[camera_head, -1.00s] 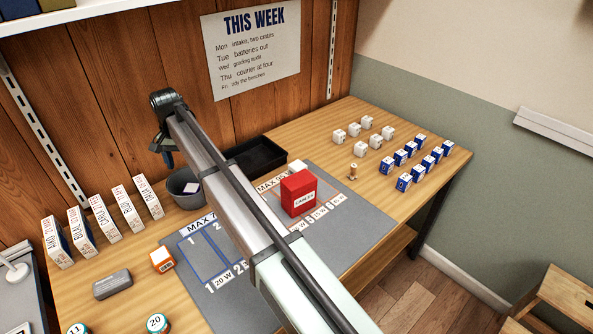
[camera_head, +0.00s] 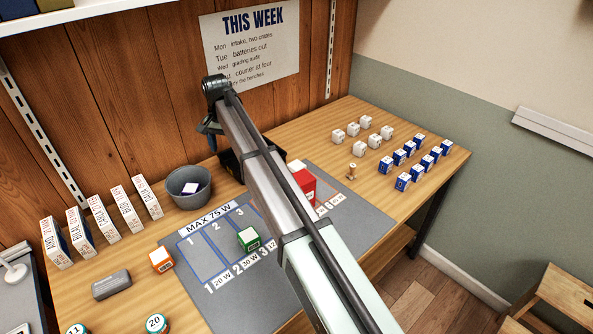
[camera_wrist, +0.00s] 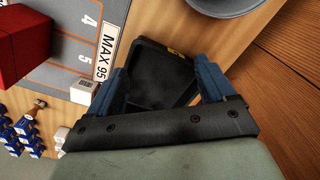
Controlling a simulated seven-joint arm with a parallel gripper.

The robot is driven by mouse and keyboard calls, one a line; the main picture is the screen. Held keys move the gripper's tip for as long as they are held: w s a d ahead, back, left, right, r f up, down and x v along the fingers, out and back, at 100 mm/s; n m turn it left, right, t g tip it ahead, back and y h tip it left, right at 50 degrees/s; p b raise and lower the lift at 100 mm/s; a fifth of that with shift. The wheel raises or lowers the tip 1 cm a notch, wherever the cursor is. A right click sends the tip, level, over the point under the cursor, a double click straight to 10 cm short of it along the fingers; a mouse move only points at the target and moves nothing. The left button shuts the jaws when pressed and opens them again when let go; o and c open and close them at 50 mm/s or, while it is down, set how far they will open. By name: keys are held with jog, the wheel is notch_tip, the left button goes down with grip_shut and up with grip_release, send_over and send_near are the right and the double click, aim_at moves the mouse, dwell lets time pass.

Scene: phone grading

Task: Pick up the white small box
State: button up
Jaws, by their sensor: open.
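A small white box (camera_head: 296,165) stands by the far edge of the grey mat, just behind the red box (camera_head: 306,184), partly hidden by my arm. In the wrist view a small white box (camera_wrist: 83,92) lies beside the MAX 95 label, left of my fingers. Several more small white boxes (camera_head: 352,129) stand in two rows at the back right of the table. My gripper (camera_wrist: 163,66) is open and empty, its blue fingers spread above the black tray (camera_wrist: 160,80). In the head view its fingers (camera_head: 211,138) show only partly.
The grey mat (camera_head: 355,220) carries a green box (camera_head: 249,239). A grey bowl (camera_head: 188,188) stands left of the black tray. Several blue boxes (camera_head: 411,149) and a small wooden peg (camera_head: 352,171) stand near the white rows. An orange box (camera_head: 161,260) sits at the mat's left.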

jog(key=w+d+m, duration=0.1)
jog(key=w+d, duration=0.2)
jog(key=d, duration=0.4)
jog(key=w+d+m, duration=0.1)
jog(key=w+d, duration=0.2)
jog(key=d, duration=0.4)
jog(key=r+n, duration=0.1)
jog(key=n, duration=1.2)
send_over(295, 164)
notch_tip(295, 164, down, 14)
jog(key=shift+w+r, duration=0.1)
jog(key=shift+r, duration=0.05)
jog(key=c, duration=1.1)
